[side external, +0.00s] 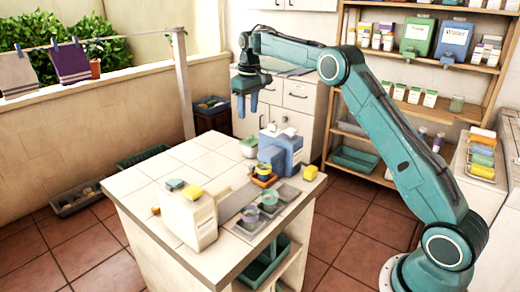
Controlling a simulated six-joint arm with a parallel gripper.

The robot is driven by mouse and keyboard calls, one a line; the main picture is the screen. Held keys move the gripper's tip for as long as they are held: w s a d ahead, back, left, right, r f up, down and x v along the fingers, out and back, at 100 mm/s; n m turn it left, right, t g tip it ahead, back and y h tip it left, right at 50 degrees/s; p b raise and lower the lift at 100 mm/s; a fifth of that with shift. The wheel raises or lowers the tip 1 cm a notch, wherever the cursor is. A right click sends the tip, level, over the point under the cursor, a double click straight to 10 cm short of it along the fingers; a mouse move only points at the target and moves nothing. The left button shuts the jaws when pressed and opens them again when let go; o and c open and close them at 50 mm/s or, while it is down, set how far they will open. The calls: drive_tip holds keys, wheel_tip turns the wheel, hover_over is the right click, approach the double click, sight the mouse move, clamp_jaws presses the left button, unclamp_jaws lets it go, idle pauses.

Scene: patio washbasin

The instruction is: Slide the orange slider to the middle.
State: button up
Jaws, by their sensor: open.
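An orange piece (264,181), which looks like the slider, sits at the far end of a dark grey strip (238,199) on the white tiled counter (160,168). My gripper (246,112) is open and empty, pointing down. It is high above the counter's far side, well apart from the orange piece.
A blue box (282,153) stands behind the orange piece. A cream box (188,218) stands left of the strip, with sponges on top. Grey trays (248,228) with small bowls lie to its right. The counter's left side is clear.

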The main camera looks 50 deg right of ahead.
drive_tip(key=g, duration=0.1)
hover_over(252, 166)
wheel_tip(252, 166, down, 10)
drive_tip(key=shift+f, duration=0.15)
wheel_tip(252, 166, down, 14)
drive_tip(key=shift+r, duration=0.15)
idle(0.6)
drive_tip(key=shift+a, duration=0.1)
clamp_jaws()
